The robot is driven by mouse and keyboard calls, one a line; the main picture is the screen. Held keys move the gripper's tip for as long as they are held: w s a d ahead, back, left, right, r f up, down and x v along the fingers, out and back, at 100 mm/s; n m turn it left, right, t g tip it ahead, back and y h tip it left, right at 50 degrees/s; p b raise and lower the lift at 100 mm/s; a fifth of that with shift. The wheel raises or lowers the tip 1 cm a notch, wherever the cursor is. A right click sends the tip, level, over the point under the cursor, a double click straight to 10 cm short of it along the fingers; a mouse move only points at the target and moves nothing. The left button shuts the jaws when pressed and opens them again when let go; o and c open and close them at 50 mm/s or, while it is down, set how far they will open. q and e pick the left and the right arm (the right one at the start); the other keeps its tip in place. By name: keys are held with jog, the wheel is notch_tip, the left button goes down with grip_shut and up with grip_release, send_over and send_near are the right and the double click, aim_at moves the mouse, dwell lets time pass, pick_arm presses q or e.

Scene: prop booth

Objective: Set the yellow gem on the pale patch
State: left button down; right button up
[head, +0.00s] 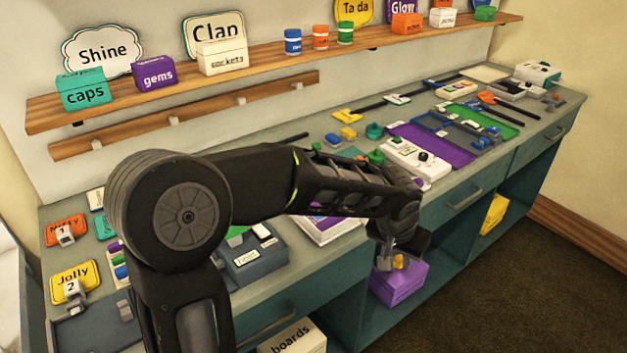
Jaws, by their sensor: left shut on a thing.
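My left gripper (400,258) reaches out past the front edge of the counter, in front of the open lower shelf. It is shut on a small yellow-orange piece, the yellow gem (398,262), of which only a part shows between the fingers. A flat pale patch (487,73) lies at the far back of the counter, well beyond the gripper; I cannot tell for certain that it is the task's patch. My right gripper is not in view.
The counter (287,138) is crowded with small props, among them a white box with knobs (415,162), a purple-and-green open case (432,146) and a yellow block (348,133). A purple box (400,286) sits below the counter behind the gripper. A wall shelf (270,62) holds labelled boxes.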

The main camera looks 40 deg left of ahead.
pick_arm(q)
jog(key=shift+a, duration=0.1)
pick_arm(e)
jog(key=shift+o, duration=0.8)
pick_arm(q)
jog(key=w+a+r+p, duration=0.1)
jog(key=a+r+p, duration=0.2)
jog(key=a, duration=0.8)
jog(key=w+a+r+p, duration=0.2)
jog(key=a+r+p, duration=0.2)
jog(key=a, duration=0.8)
jog(key=shift+r+n+p, duration=0.3)
jog(key=shift+p, duration=0.1)
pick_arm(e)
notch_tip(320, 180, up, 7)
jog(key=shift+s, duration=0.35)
pick_arm(q)
jog(key=shift+f, duration=0.1)
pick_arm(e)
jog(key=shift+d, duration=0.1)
pick_arm(q)
jog(key=shift+f+b, duration=1.1)
jog(key=shift+f, duration=0.6)
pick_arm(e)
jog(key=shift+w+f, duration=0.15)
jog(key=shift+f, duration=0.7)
